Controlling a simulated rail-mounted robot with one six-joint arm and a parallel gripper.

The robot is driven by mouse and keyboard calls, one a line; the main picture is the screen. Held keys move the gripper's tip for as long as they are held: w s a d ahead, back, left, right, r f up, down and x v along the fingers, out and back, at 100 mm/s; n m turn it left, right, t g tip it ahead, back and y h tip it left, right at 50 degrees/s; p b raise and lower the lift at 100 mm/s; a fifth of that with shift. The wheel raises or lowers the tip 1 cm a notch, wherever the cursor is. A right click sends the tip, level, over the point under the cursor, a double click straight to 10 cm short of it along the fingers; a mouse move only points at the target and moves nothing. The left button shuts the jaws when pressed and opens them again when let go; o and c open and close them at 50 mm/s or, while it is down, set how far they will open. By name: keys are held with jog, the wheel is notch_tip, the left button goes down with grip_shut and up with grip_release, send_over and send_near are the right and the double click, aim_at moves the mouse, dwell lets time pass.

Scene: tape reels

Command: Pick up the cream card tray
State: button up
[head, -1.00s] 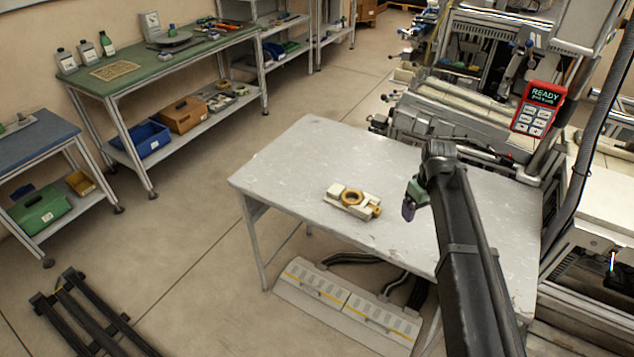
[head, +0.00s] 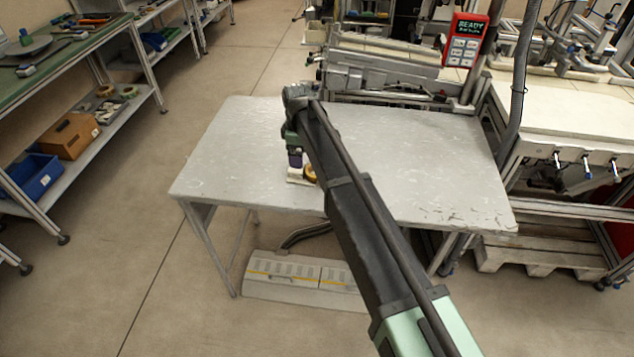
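The cream card tray (head: 294,180) is on the white worktable (head: 235,150). Only its left part shows; my arm covers the rest. A tan tape reel (head: 310,174) shows beside my arm, on or against the tray. My gripper (head: 295,160) points down at the tray, with a purple fingertip just above or at its left part. I cannot tell whether it touches the tray. The fingers are too small and overlapped to show whether they are open or shut.
The table's left part and right part (head: 440,190) are clear. A grey machine (head: 375,75) stands along the back edge, with a red READY panel (head: 465,40). A green bench (head: 85,45) is at left. A grey footplate (head: 300,278) lies under the table.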

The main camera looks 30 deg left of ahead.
notch_tip(320, 180, down, 7)
jog(key=b, duration=0.5)
jog(key=shift+r, duration=0.35)
jog(key=c, duration=1.1)
jog(key=shift+r, duration=0.15)
